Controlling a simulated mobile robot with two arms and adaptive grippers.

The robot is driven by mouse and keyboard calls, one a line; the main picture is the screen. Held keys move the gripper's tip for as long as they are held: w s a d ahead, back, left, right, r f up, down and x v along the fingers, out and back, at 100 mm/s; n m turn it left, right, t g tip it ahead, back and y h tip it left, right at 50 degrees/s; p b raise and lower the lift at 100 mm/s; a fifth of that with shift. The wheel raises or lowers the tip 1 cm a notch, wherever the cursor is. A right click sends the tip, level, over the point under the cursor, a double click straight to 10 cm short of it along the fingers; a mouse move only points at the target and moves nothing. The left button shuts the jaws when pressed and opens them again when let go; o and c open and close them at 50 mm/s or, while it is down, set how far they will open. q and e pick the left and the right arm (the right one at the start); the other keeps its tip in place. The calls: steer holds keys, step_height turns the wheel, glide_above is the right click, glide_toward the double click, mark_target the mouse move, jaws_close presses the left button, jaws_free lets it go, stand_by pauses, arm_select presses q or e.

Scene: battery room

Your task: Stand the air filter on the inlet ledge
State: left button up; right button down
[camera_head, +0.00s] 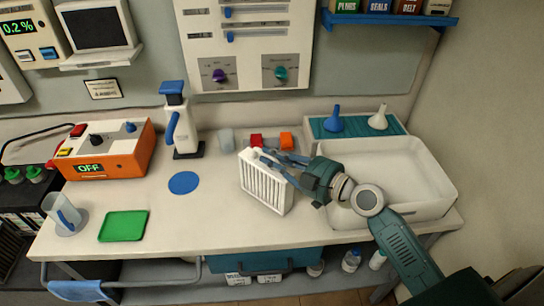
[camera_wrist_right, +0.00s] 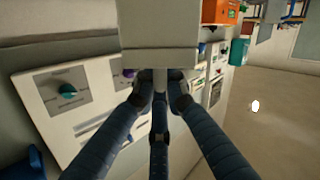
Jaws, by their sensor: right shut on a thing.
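The air filter (camera_head: 262,185) is a white block with a slatted front, in the middle of the bench in the head view. My right gripper (camera_head: 272,158) reaches in from the right and is shut on the filter's top. The filter is roughly upright and slightly tilted; I cannot tell whether its base touches the bench. In the right wrist view my gripper's blue fingers (camera_wrist_right: 160,82) close on a stem of the pale filter body (camera_wrist_right: 158,35). I cannot pick out the inlet ledge for sure. My left gripper is not in view.
A white basin (camera_head: 440,190) stands right of the filter, with a teal tray (camera_head: 357,126) holding two funnels behind it. A blue disc (camera_head: 184,183) and green tray (camera_head: 124,226) lie left. The bench front between them is clear.

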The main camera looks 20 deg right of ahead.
steer(key=shift+f, duration=0.1)
steer(key=c, duration=1.8)
jaws_free()
steer(key=shift+o, duration=0.2)
